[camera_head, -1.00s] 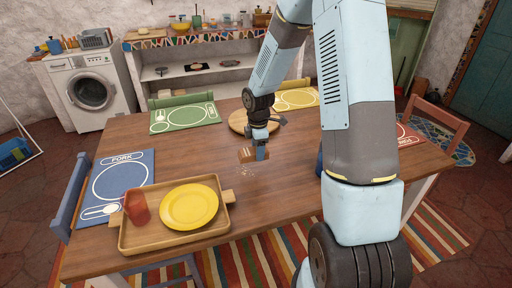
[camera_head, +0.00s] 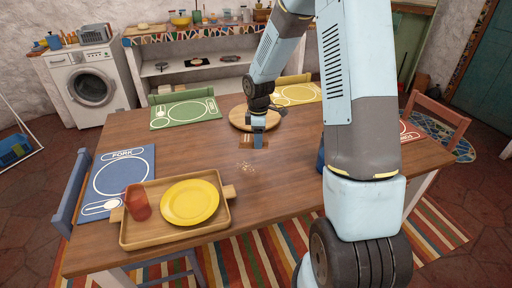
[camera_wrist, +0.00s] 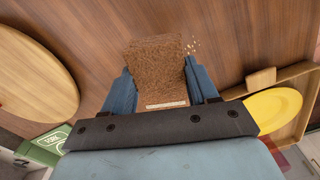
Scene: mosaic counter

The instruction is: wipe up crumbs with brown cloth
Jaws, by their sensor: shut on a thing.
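The brown cloth (camera_wrist: 155,68) is a folded, textured block held between the two blue fingers of my gripper (camera_wrist: 163,90) in the wrist view. In the head view the cloth (camera_head: 247,142) shows small under my gripper (camera_head: 258,130), over the middle of the wooden table. I cannot tell whether it touches the tabletop. The crumbs (camera_head: 247,168) are a pale scatter on the table, nearer the camera than the cloth. In the wrist view the crumbs (camera_wrist: 192,46) lie just right of the cloth's far end; the cloth may hide some.
A wooden tray (camera_head: 150,238) with a yellow plate (camera_head: 190,203) and a red cup (camera_head: 137,203) stands at the front left. A round wooden board (camera_head: 238,120) lies behind my gripper. Placemats lie around the table edges. Bare tabletop surrounds the crumbs.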

